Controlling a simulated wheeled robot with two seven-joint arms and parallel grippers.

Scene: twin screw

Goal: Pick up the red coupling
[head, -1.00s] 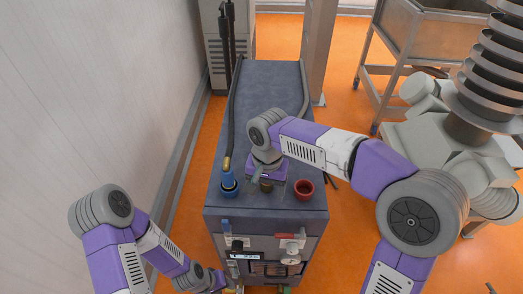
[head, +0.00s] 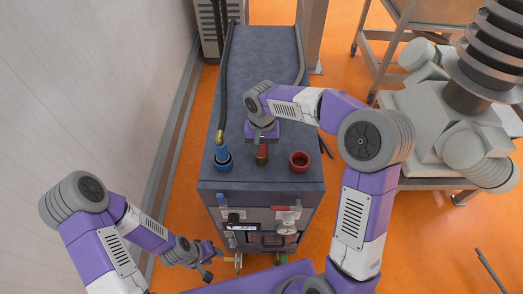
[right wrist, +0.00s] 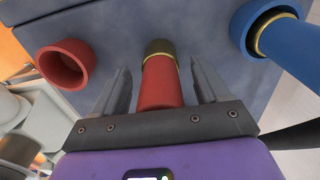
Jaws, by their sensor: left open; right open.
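The red coupling (head: 262,154) is on the bench top under my right gripper. In the right wrist view the red coupling (right wrist: 160,82), with a brass end, lies between the two fingers. My right gripper (right wrist: 162,88) is open, one finger on each side of it, with a gap showing to each finger. In the head view my right gripper (head: 262,143) points down over the bench. My left gripper (head: 208,262) is open and empty, low at the left near the bench's front.
A red socket (head: 300,161) stands right of the coupling on the blue-grey bench (head: 268,75). A blue coupling on a black hose sits in a blue socket (head: 222,163) to the left. The front panel has a red-handled valve (head: 287,210).

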